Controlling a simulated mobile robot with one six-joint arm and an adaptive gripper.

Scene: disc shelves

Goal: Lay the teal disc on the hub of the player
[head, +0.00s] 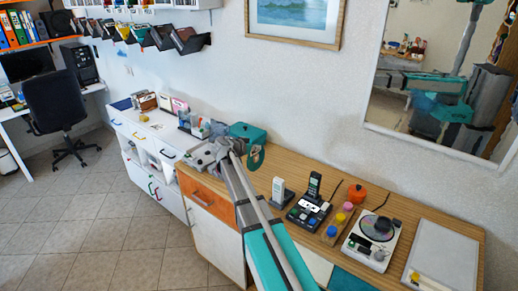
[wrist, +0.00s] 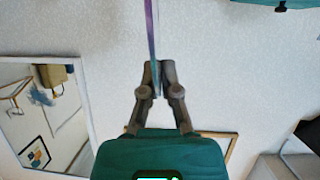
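My gripper (wrist: 157,80) is shut on a thin disc (wrist: 152,35), which I see edge-on in the wrist view as a narrow purple and teal strip. In the head view the disc (head: 256,158) is a small dark teal round shape hanging below my gripper (head: 257,147), above the far left part of the wooden counter. The player (head: 355,248) is a white box with a dark round platter (head: 378,228) on the right part of the counter. The disc is well apart from it. The hub is too small to make out clearly.
On the counter (head: 265,172) stand a phone on a dark base (head: 308,208), a white handset (head: 278,190), colored knobs (head: 339,218) and an orange-red pot (head: 357,193). A pale flat panel (head: 445,255) lies right of the player. A mirror (head: 440,75) hangs behind.

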